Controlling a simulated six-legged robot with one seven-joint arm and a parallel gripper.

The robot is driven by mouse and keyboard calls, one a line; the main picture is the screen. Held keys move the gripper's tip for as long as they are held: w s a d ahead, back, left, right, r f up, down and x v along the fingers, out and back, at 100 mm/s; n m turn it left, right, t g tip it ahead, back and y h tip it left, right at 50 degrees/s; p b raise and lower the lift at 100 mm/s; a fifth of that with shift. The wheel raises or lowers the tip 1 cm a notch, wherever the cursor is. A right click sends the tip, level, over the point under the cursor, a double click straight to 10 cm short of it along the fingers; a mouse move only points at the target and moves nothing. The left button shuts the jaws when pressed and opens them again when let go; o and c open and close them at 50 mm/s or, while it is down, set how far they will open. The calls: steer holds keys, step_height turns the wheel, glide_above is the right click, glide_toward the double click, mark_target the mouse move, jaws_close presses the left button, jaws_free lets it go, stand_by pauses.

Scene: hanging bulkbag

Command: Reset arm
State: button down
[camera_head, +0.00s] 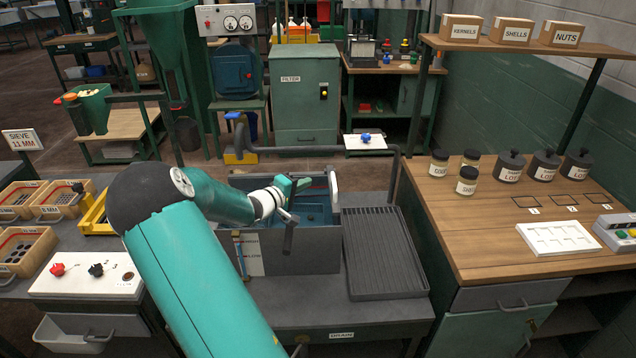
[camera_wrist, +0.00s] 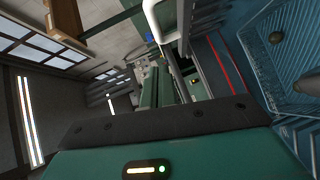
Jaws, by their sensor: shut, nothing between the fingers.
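My arm reaches from the bottom of the head view up and over the grey sink unit. My gripper (camera_head: 290,188) is at the sink's blue basin (camera_head: 313,213), beside its back right area. The gripper is shut and I see nothing held in it.
A grey ribbed drainboard (camera_head: 383,252) lies right of the basin. A dark pipe (camera_head: 320,149) runs behind it. A wooden counter (camera_head: 490,235) with jars stands at the right. A white panel with knobs (camera_head: 88,274) and wooden boxes (camera_head: 25,250) are at the left.

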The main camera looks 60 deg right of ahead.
steer(key=v, duration=0.6)
steer(key=shift+w+a, duration=0.25)
steer(key=shift+a, duration=0.05)
steer(key=s+a+r+n+t+y, duration=0.1)
steer(key=a+r+t+y, duration=0.2)
steer(key=a, duration=1.4)
steer(key=s+a+r+n+t+y, duration=0.2)
steer(key=a+r+t+y, duration=0.2)
steer(key=a, duration=1.3)
steer(key=s+a+r+n+t+y, duration=0.2)
steer(key=a+r+y, duration=0.4)
steer(key=a, duration=1.1)
steer(key=t+y, duration=0.1)
steer(key=y, duration=0.1)
steer(key=shift+s+y, duration=0.2)
steer(key=shift+y, duration=0.1)
steer(key=shift+d, duration=0.1)
